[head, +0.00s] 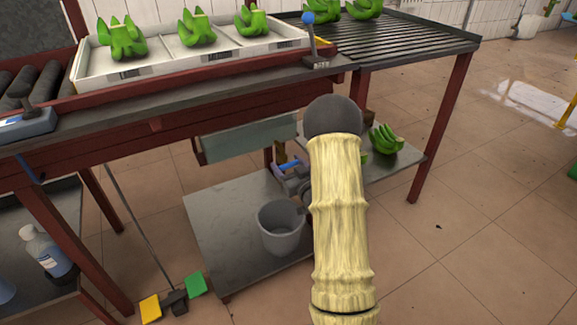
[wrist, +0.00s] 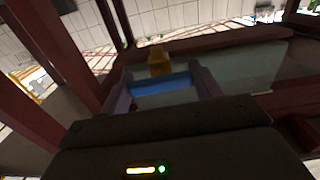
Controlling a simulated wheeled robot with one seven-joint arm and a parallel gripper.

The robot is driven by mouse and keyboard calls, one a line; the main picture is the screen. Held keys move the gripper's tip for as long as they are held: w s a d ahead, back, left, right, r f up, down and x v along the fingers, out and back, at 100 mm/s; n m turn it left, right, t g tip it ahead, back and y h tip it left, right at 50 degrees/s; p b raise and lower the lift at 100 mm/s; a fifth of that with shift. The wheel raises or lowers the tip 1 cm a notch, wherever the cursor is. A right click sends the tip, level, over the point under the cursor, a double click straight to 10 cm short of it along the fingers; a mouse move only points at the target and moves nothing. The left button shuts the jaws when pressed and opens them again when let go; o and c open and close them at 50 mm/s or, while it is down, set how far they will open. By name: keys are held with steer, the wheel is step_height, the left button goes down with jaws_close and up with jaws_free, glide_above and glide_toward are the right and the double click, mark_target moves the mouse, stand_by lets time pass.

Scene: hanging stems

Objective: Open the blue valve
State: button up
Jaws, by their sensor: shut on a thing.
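The blue valve has a blue handle (wrist: 166,86) and a brass-coloured body (wrist: 158,61) just beyond it in the wrist view. In the head view the blue handle (head: 290,165) shows small, under the bench and left of my arm. My gripper (wrist: 163,90) is shut on the blue handle, with one finger at each end of it. In the head view my gripper (head: 286,172) is partly hidden behind my arm. The pipework behind the valve is mostly hidden, and I cannot tell the handle's angle clearly.
A grey bucket (head: 281,228) stands on the lower shelf (head: 222,228) below my gripper. A grey-green trough (head: 250,139) hangs beside the valve. Red bench legs (head: 440,125) stand around. A blue-knobbed lever (head: 309,40) and a white banana tray (head: 155,70) are on top.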

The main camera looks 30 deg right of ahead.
steer(key=shift+f+n, duration=0.1)
steer(key=shift+n, duration=0.3)
steer(key=n+b, duration=0.2)
steer(key=n, duration=0.1)
steer(key=shift+n, duration=0.3)
steer(key=n+b, duration=0.3)
steer(key=n, duration=0.1)
steer(key=shift+f, duration=0.1)
steer(key=n+b, duration=0.3)
steer(key=n, duration=0.3)
steer(key=shift+n+b, duration=1.1)
steer(key=shift+n, duration=0.5)
steer(key=o, duration=1)
